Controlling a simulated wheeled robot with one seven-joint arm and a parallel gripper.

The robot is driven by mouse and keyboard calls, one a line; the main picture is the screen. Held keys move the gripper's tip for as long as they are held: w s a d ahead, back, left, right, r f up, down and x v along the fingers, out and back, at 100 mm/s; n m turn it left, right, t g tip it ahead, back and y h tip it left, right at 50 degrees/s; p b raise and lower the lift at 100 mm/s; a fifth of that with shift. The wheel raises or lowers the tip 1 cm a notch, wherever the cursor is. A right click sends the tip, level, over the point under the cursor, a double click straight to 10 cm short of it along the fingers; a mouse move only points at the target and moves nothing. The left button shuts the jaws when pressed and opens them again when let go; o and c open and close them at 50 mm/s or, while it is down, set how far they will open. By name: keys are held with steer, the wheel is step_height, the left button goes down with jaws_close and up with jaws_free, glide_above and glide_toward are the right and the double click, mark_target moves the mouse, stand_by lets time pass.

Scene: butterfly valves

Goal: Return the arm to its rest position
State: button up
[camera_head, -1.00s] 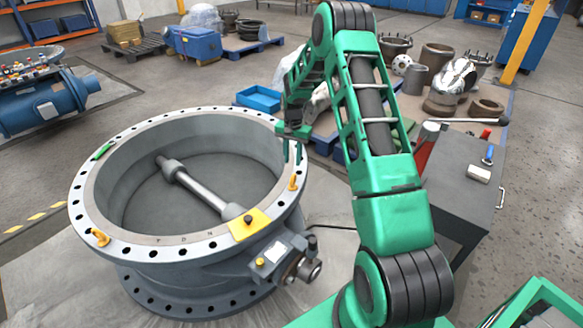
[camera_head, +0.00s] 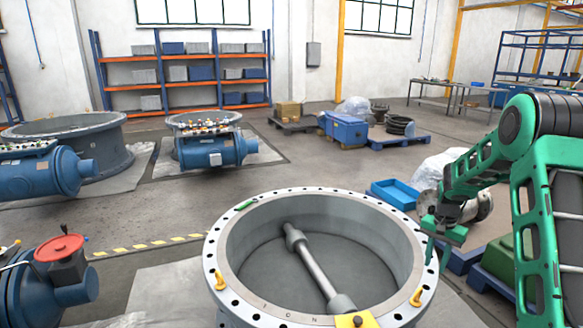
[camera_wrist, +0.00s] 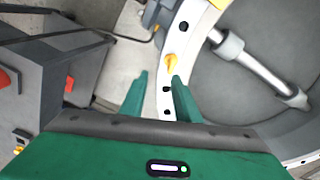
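My gripper (camera_head: 441,247) is at the right of the head view, above and beside the right rim of the large grey valve ring (camera_head: 226,268). The valve flange (camera_wrist: 184,22) and an orange clamp (camera_wrist: 171,63) show beyond the fingertips. In the head view an orange clamp (camera_head: 416,297) sits on the right rim and another (camera_head: 220,281) on the left. A steel shaft (camera_head: 312,262) spans the ring's inside.
A grey cabinet (camera_wrist: 40,75) stands at the left of the wrist view. A blue tray (camera_head: 394,193) and a blue pallet (camera_head: 458,258) lie near my arm. Blue valve assemblies (camera_head: 217,150) stand at the left. Open floor (camera_head: 300,165) lies behind the ring.

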steer(key=s+a+r+n, duration=0.2)
steer(key=s+r, duration=1.5)
steer(key=s, duration=0.4)
steer(key=s+a+r, duration=0.1)
steer(key=s+a, duration=0.2)
steer(key=s, duration=0.8)
steer(key=s+a+n, duration=0.1)
steer(key=s+a, duration=0.2)
steer(key=s, duration=0.8)
steer(key=shift+a+r+y, duration=0.3)
steer(key=shift+r, duration=0.1)
